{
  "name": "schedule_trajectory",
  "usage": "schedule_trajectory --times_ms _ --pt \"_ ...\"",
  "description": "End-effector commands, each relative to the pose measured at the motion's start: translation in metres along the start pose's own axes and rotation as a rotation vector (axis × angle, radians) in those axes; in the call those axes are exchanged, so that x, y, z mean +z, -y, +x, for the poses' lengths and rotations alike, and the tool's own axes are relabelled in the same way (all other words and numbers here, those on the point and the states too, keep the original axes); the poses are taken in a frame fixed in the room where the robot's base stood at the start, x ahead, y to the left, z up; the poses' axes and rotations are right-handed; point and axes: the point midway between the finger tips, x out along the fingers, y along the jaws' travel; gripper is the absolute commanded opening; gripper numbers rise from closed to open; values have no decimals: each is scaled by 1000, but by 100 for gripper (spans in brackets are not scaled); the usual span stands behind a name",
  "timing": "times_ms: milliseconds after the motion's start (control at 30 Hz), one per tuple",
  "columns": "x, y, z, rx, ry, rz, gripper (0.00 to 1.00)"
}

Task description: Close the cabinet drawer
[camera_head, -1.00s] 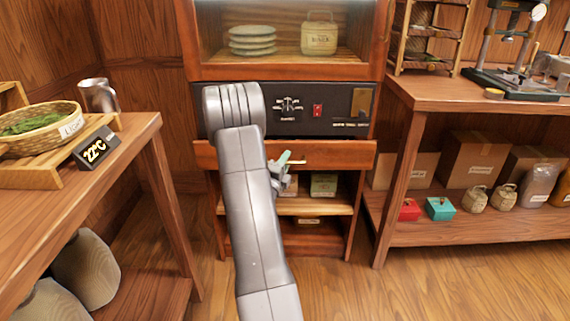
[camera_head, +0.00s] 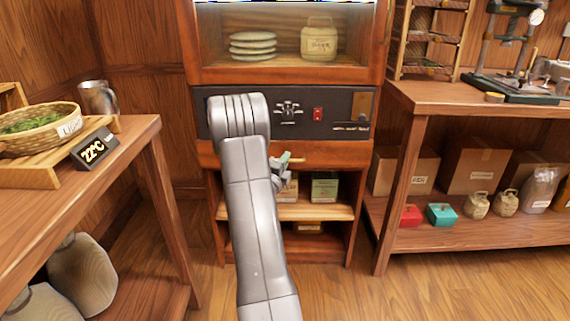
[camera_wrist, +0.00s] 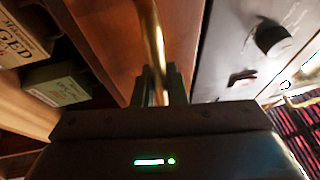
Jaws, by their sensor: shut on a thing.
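The drawer front (camera_head: 342,154) is a wooden panel with a brass bar handle (camera_head: 299,159), below the dark control panel of the cabinet (camera_head: 290,75). The drawer front looks about flush with the cabinet body in the head view; my arm hides its left part. My gripper (camera_head: 284,160) is at the handle, just right of my arm. In the wrist view my gripper (camera_wrist: 161,82) is shut on the brass handle (camera_wrist: 151,32), with the fingers on both sides of the bar. The drawer front (camera_wrist: 110,38) is close to the fingers there.
Below the drawer is an open shelf (camera_head: 318,211) with boxes. A wooden side table (camera_head: 110,165) with a basket (camera_head: 38,118) stands left. A workbench (camera_head: 435,97) stands right, with cartons beneath. The floor (camera_head: 335,290) in front is clear.

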Motion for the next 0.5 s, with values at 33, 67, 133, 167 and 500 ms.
schedule_trajectory --times_ms 33,67,133,167,500 --pt "2 2 2 -4 6 2 0" --pt "2 2 2 -4 6 2 14" --pt "2 2 2 -4 5 2 27" --pt "2 2 2 -4 5 2 33" --pt "1 -1 1 2 4 0 33"
